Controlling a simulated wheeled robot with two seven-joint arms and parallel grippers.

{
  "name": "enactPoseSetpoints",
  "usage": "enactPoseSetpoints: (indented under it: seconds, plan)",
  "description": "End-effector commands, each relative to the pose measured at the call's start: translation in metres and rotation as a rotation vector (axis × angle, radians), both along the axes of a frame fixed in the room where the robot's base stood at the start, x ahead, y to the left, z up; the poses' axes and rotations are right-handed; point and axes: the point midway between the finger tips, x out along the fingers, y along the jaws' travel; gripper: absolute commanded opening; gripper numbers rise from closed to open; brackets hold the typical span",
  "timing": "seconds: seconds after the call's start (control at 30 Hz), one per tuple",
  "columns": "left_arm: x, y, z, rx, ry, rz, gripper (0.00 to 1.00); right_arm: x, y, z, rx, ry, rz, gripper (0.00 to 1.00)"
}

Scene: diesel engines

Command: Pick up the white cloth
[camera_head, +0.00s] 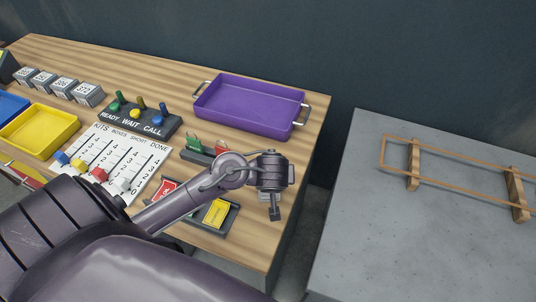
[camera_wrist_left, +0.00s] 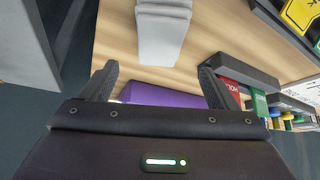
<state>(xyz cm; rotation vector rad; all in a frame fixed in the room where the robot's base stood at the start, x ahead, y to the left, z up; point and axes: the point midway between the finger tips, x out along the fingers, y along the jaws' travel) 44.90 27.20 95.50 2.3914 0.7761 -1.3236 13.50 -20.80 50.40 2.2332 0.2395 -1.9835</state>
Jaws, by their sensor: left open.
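The white cloth (camera_wrist_left: 162,30) is a pale folded strip on the wooden table at the top middle of the left wrist view. In the head view only a small pale part shows beside my gripper, and the rest is hidden. My left gripper (camera_head: 274,212) is above the table's right end, pointing down. In the left wrist view its fingers (camera_wrist_left: 158,84) are spread wide with nothing between them, and the cloth lies apart from them. My right gripper is not in view.
A purple tray (camera_head: 247,107) stands at the table's back right. A dark holder with red and yellow cards (camera_head: 216,213) is left of my gripper. A counting board (camera_head: 117,160) and a button box (camera_head: 140,119) are farther left. A grey table (camera_head: 425,245) with a wooden rack stands right, across a gap.

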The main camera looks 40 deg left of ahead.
Motion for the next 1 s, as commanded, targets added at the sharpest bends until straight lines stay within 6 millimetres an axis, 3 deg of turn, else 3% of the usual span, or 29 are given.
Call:
enactPoseSetpoints:
  seconds: [0.13,0.3,0.4,0.6,0.73,0.87,1.0]
  plan:
    - [0.006,0.005,-0.014,0.004,0.001,0.0,0.82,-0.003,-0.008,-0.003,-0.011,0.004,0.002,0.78]
    - [0.013,0.011,-0.032,0.006,0.001,-0.001,0.82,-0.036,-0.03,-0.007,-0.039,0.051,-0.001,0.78]
    - [0.017,0.015,-0.047,0.008,0.001,-0.002,0.82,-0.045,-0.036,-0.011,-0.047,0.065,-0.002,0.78]
    - [0.026,0.021,-0.067,0.003,-0.001,0.001,0.82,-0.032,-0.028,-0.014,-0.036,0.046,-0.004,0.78]
    - [0.027,0.021,-0.069,0.0,0.0,0.001,0.82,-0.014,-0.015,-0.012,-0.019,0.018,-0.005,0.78]
    - [0.026,0.021,-0.068,0.0,0.0,0.001,0.82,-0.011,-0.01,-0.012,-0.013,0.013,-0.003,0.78]
    - [0.026,0.021,-0.068,0.0,0.0,0.001,0.64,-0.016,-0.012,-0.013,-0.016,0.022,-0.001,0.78]
